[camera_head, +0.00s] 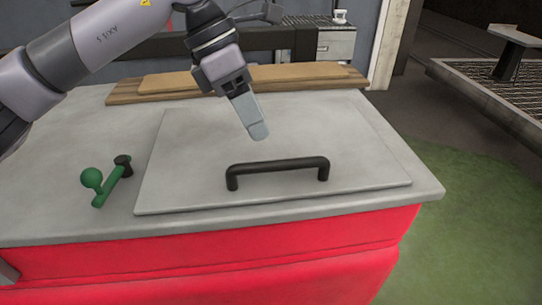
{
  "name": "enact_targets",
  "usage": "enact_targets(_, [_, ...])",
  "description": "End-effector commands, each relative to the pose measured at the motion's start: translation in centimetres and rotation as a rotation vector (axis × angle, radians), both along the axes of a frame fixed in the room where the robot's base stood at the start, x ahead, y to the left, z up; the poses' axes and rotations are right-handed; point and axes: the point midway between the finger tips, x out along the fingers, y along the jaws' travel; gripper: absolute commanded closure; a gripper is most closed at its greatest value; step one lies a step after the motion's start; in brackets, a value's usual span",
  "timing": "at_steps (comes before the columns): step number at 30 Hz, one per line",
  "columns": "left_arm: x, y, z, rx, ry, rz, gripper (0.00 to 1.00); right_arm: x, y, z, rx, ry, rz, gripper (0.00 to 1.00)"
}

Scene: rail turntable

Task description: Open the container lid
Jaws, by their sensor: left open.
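The container is a red box (215,265) with a grey top. Its flat grey lid (190,165) lies level on that top and looks closed. A black bar handle (280,165) stands near the lid's front edge. My left gripper (258,131) comes down from the upper left and hangs above the lid, behind and a little left of the handle's middle. It is empty and apart from the handle. Its fingers overlap in this view, so the gap between them is hidden. My right gripper is not in view.
A green lever with a round knob (92,178) sits on the grey top, left of the lid. Wooden boards (150,88) lie along the back edge. A metal grate platform (480,90) stands at the right. The green floor (460,230) there is clear.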

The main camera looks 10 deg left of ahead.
Motion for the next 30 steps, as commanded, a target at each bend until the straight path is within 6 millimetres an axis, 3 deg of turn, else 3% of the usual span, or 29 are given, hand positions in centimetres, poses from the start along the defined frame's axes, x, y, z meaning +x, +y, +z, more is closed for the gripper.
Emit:
enact_targets(5, [0.0, -0.2, -0.8, -0.001, 0.011, 0.01, 0.54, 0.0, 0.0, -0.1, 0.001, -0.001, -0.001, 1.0])
enact_targets(18, [-0.3, -2.7, -6.2, -0.002, 0.01, 0.009, 0.54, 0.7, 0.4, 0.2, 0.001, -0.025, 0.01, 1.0])
enact_targets(29, [-0.4, -3.0, -6.8, -0.002, 0.009, 0.009, 0.54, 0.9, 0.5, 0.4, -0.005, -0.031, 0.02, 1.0])
enact_targets(30, [-0.4, -3.0, -6.8, -0.002, 0.009, 0.009, 0.63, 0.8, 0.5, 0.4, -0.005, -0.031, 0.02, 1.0])
